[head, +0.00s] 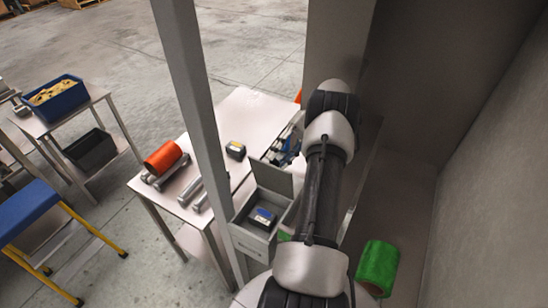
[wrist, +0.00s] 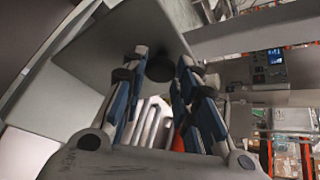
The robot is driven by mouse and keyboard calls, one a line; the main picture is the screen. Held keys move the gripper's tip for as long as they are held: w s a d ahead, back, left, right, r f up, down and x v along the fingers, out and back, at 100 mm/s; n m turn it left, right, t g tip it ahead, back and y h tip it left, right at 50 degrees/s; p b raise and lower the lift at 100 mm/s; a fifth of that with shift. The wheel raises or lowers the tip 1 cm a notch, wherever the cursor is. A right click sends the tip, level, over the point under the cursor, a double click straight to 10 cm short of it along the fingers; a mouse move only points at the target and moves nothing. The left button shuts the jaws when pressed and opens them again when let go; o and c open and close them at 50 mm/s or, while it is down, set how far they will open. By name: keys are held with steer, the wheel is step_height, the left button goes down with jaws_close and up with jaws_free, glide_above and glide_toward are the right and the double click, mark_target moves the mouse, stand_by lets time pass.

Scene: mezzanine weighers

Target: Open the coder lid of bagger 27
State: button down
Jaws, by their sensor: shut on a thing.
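The coder box (head: 250,243) is a grey open-topped housing beside the pale post in the head view. Its grey lid (head: 271,178) stands raised at the far side of the opening. A dark unit with a blue top (head: 262,216) shows inside. My gripper (head: 277,156), with blue finger pads, is at the top of the raised lid, partly hidden by my arm. In the wrist view, my gripper (wrist: 160,75) has its fingertips on either side of a dark round knob (wrist: 160,67) on the grey lid panel (wrist: 115,38). No bagger number is readable.
A pale post (head: 195,100) stands left of the box. Behind it, a table (head: 245,110) holds an orange roll (head: 163,157), metal rollers (head: 190,190) and a small dark device (head: 235,150). A green roll (head: 378,266) and a grey wall (head: 485,180) are at right.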

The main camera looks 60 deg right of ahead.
steer(key=shift+d+f, duration=0.1)
steer(key=shift+d, duration=0.05)
stand_by(0.3)
steer(key=c, duration=1.3)
jaws_free()
steer(key=shift+w, duration=0.1)
